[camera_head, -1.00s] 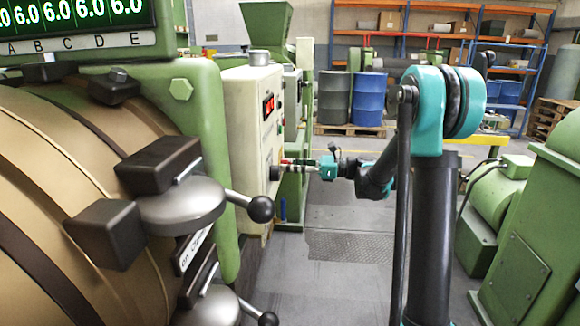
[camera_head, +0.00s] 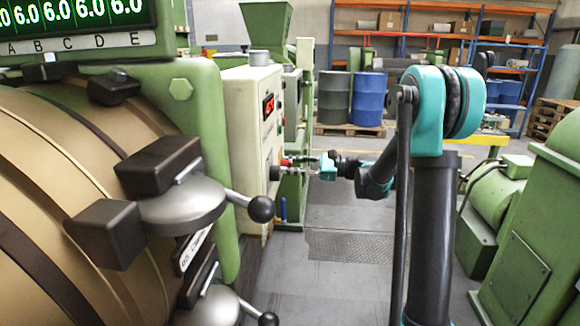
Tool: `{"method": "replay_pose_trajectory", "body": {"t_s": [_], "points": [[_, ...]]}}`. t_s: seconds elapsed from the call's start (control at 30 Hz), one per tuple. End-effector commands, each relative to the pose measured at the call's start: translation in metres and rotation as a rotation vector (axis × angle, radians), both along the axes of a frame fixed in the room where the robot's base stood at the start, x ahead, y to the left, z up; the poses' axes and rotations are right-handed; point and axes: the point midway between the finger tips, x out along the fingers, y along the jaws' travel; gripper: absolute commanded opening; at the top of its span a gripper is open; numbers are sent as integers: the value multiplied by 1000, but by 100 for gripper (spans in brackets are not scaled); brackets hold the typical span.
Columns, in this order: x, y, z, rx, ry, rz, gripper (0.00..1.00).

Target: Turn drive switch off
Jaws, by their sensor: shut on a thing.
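A cream control cabinet (camera_head: 240,115) stands left of centre, with a red digital display (camera_head: 268,105) and several small controls on its narrow right-hand face. A dark round knob (camera_head: 274,173) sticks out low on that face, with a small red part (camera_head: 284,162) just above it. I cannot tell which control is the drive switch. My gripper (camera_head: 290,170) reaches left from the teal and black arm to the dark knob and is shut on it. The fingers are small and their exact contact is hard to see.
A large brown drum machine with grey lever handles (camera_head: 262,208) fills the left foreground. Green machinery (camera_head: 535,220) stands at the right. Blue and dark drums (camera_head: 369,98) stand on a pallet behind. The grey floor between the machines (camera_head: 340,285) is clear.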

Motion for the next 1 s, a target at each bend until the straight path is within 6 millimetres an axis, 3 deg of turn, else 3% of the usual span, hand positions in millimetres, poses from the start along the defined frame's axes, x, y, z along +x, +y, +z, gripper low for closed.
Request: {"method": "replay_pose_trajectory", "body": {"t_s": [0.6,1.0], "points": [[0,0,0,-20,-561,1,0],[1,0,0,-28,-770,0,0]]}}
